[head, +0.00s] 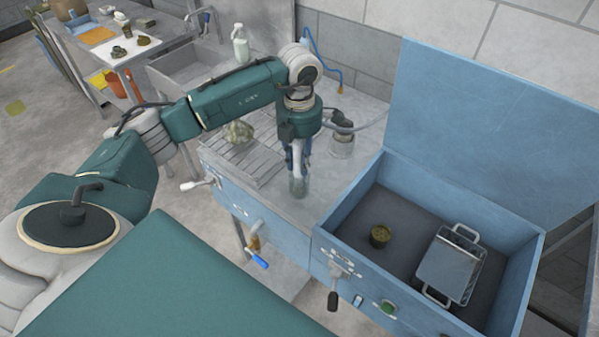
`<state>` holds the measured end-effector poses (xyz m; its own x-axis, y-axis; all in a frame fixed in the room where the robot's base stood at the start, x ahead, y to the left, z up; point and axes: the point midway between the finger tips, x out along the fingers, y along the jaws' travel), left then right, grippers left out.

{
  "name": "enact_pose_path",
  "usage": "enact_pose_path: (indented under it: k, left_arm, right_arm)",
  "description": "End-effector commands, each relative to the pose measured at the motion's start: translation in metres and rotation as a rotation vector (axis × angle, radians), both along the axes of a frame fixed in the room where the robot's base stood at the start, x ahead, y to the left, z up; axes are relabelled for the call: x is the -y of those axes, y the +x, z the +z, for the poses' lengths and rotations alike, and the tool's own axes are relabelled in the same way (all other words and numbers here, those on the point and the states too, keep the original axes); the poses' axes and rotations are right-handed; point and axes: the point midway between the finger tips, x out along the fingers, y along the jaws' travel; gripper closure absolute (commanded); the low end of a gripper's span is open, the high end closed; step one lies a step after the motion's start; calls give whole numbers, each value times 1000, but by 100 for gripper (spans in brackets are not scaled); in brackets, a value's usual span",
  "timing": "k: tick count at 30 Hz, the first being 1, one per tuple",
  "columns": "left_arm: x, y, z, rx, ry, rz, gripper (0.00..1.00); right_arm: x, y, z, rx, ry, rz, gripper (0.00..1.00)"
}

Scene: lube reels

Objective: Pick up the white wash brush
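A white upright piece, which looks like the handle of the white wash brush (298,160), stands on the steel worktop near its front edge. Its lower end is in or behind a grey, glassy jar-like shape (298,187); the bristles cannot be made out. My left gripper (299,160) points straight down over it, with its dark fingers on either side of the white piece. Whether the fingers press on it or stand a little apart is too small to tell. My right gripper is not in view.
An open blue bin (335,215) with a raised lid (490,130) stands at right, holding a small round tin (380,236) and a metal basket (449,266). A grey-green lump (239,132) sits on the grate at left. A capped jar with a hose (342,145) stands close behind the gripper.

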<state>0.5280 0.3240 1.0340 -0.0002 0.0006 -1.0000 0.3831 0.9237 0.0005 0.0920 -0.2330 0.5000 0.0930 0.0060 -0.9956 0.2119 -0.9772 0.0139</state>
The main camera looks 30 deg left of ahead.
Motion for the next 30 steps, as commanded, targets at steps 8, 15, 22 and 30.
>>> enact_pose_path:
  k: [8, 15, 22, 30]
  left_arm:
    - [0, 1, 1, 1, 0, 0, 100]
    - [0, 1, 8, 3, -1, 0, 100]
    - [0, 2, 39, 7, -1, 0, 100]
    - [-1, 2, 105, 9, 2, 1, 100]
  right_arm:
    - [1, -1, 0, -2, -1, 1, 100]
    - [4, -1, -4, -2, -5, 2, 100]
    - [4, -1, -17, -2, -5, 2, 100]
    - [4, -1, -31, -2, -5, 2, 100]
